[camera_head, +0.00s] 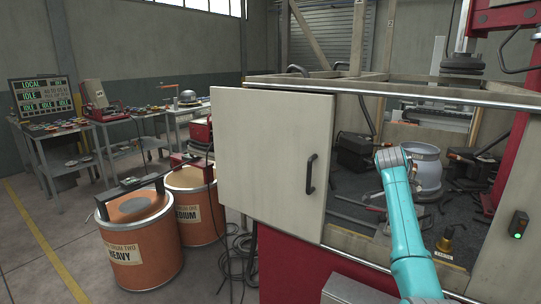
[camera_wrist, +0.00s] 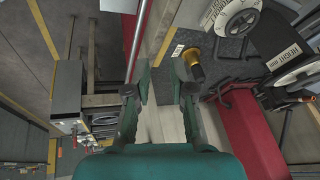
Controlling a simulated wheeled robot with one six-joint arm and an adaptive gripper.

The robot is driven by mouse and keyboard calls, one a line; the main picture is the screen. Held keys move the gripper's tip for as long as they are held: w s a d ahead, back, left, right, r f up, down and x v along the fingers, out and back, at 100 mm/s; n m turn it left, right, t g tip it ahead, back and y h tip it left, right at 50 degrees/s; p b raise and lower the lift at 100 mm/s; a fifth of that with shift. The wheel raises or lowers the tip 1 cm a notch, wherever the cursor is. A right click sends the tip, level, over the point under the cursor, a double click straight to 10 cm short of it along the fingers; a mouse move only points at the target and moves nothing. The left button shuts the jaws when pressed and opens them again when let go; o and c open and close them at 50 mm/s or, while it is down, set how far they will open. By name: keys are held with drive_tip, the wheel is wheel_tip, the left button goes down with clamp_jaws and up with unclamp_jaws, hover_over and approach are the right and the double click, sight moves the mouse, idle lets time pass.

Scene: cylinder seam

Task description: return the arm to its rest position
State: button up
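My teal arm (camera_head: 402,215) rises from the bottom right of the head view, in front of the open machine enclosure, with its rounded joint at the top. I cannot make out my gripper clearly in the head view. In the wrist view my gripper (camera_wrist: 162,82) shows two dark green fingers standing apart.
The enclosure's cream door (camera_head: 268,155) stands left of my arm. Inside are a grey metal cylinder (camera_head: 425,168) and a brass-coloured knob (camera_head: 445,241), which also shows in the wrist view (camera_wrist: 194,66). Orange drums (camera_head: 143,245) stand left. Floor is clear at far left.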

drive_tip(key=s+a+f+n+t, duration=0.1)
drive_tip(key=s+a+f+n, duration=0.1)
drive_tip(key=f, duration=0.7)
drive_tip(key=s+a+f+n+t, duration=0.1)
drive_tip(key=s+a+f+n, duration=0.1)
drive_tip(key=f, duration=0.7)
drive_tip(key=s+a+f+n+t, duration=0.1)
drive_tip(key=s+a+f+n, duration=0.1)
drive_tip(key=f, duration=0.8)
drive_tip(key=s+a+f+n+t+y, duration=0.1)
drive_tip(key=s+a+f+n+t, duration=0.2)
drive_tip(key=s+f, duration=0.5)
drive_tip(key=s+a+f+n+t+y, duration=0.1)
drive_tip(key=s+a+f+n, duration=0.2)
drive_tip(key=s+a+f, duration=0.5)
drive_tip(key=s+a+r+n+t+y, duration=0.1)
drive_tip(key=s+a+r+n+t, duration=0.15)
drive_tip(key=s, duration=1.15)
drive_tip(key=s+a+r+n+t+y, duration=0.1)
drive_tip(key=s+r+n, duration=0.15)
drive_tip(key=s, duration=1.05)
drive_tip(key=s+a+r+n+t, duration=0.2)
drive_tip(key=s+r+n+t, duration=0.1)
drive_tip(key=s+r, duration=1.5)
wheel_tip(320, 180, up, 4)
drive_tip(key=shift+a+n+y, duration=0.15)
drive_tip(key=shift+n+y, duration=0.25)
drive_tip(key=shift+n, duration=0.2)
